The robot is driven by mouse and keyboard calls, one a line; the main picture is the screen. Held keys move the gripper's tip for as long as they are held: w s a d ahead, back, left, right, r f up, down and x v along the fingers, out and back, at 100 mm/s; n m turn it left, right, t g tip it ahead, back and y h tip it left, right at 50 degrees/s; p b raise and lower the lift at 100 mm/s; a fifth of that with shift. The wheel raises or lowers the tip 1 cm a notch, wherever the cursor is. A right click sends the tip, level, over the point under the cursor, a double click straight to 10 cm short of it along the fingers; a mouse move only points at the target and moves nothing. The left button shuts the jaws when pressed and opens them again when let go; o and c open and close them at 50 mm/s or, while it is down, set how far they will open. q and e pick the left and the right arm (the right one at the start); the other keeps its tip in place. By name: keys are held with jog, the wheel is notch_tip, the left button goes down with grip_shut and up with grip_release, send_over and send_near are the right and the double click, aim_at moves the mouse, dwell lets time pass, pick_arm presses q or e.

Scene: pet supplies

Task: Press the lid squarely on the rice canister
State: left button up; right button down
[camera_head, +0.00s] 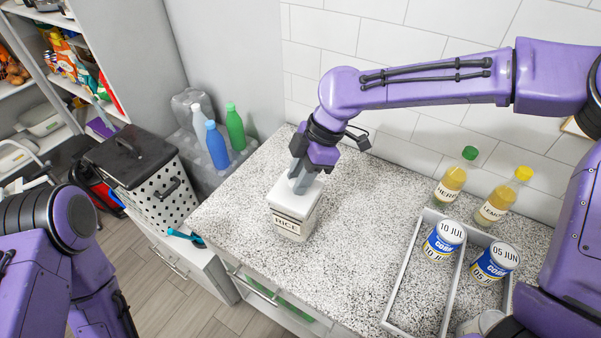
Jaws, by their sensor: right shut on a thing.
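The rice canister (290,227) is a squarish off-white container with a RICE label, upright on the speckled counter left of centre. The white lid (285,201) lies over its top; from here I cannot tell whether it is fully seated. My right gripper (302,183) points down from above and is shut on the lid, its fingers covering the lid's middle and back. My left arm shows at the lower left, away from the counter; its gripper is not in view.
A white divided tray (447,288) on the right holds two blue-labelled cans (444,240). Two yellow bottles (494,208) stand behind it. A dark-lidded perforated bin (160,190) and coloured bottles (216,146) are beyond the counter's left edge. Counter around the canister is clear.

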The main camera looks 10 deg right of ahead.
dwell(0.4)
jog(key=shift+c, duration=1.4)
grip_release()
notch_tip(320, 180, up, 5)
jog(key=p, duration=0.5)
jog(key=shift+f+p, duration=0.15)
jog(key=shift+p, duration=0.15)
jog(key=shift+r, duration=1.1)
grip_shut()
